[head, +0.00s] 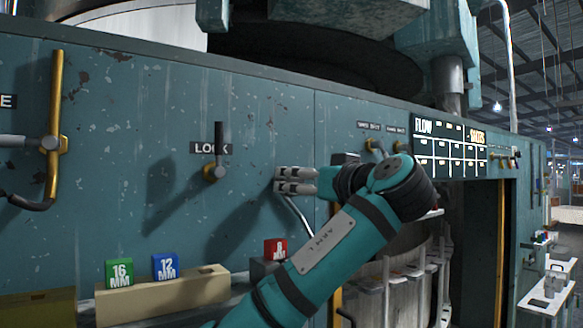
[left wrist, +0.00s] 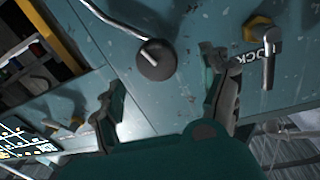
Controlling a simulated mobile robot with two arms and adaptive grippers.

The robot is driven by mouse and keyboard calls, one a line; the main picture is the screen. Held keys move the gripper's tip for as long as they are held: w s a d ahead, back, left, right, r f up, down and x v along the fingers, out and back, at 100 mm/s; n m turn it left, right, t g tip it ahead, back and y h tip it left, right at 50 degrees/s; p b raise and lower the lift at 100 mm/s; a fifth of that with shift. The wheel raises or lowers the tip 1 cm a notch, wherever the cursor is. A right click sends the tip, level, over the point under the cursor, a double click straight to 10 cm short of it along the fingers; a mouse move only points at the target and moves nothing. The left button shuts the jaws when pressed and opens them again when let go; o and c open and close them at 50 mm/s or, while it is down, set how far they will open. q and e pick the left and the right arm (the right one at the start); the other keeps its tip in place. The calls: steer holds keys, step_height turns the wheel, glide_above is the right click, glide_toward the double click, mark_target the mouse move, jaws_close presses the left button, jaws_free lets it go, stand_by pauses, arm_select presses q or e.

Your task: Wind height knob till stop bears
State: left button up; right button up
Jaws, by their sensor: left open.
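A dark round knob (left wrist: 156,60) with a bent silver rod shows on the teal panel in the left wrist view. I cannot tell whether this is the height knob; no label for it is readable. My left gripper (head: 279,180) is open, its fingers pointing left along the panel in the head view. In the left wrist view the knob appears between the two spread fingers of my left gripper (left wrist: 163,68), and I see no contact. In the head view the knob is hidden and only a silver rod (head: 298,216) shows below the fingers. My right gripper is out of view.
A LOCK lever (head: 219,150) stands upright left of the gripper. A brass-coloured bent handle (head: 53,130) is at far left. A ledge (head: 160,300) holds green 16 MM and blue 12 MM blocks; a red block (head: 275,249) sits right. A FLOW board (head: 449,145) hangs right.

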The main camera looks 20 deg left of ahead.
mark_target(294, 182)
arm_select(q)
steer(key=p+x, duration=0.2)
steer(key=x, duration=0.2)
steer(key=shift+w+a+r, duration=0.1)
steer(key=shift+w, duration=0.3)
steer(key=shift+w+a, duration=0.25)
steer(key=shift+a, duration=0.05)
steer(key=shift+w+a, duration=0.1)
steer(key=shift+a, duration=0.05)
steer(key=c, duration=1.2)
steer(key=shift+o, duration=0.2)
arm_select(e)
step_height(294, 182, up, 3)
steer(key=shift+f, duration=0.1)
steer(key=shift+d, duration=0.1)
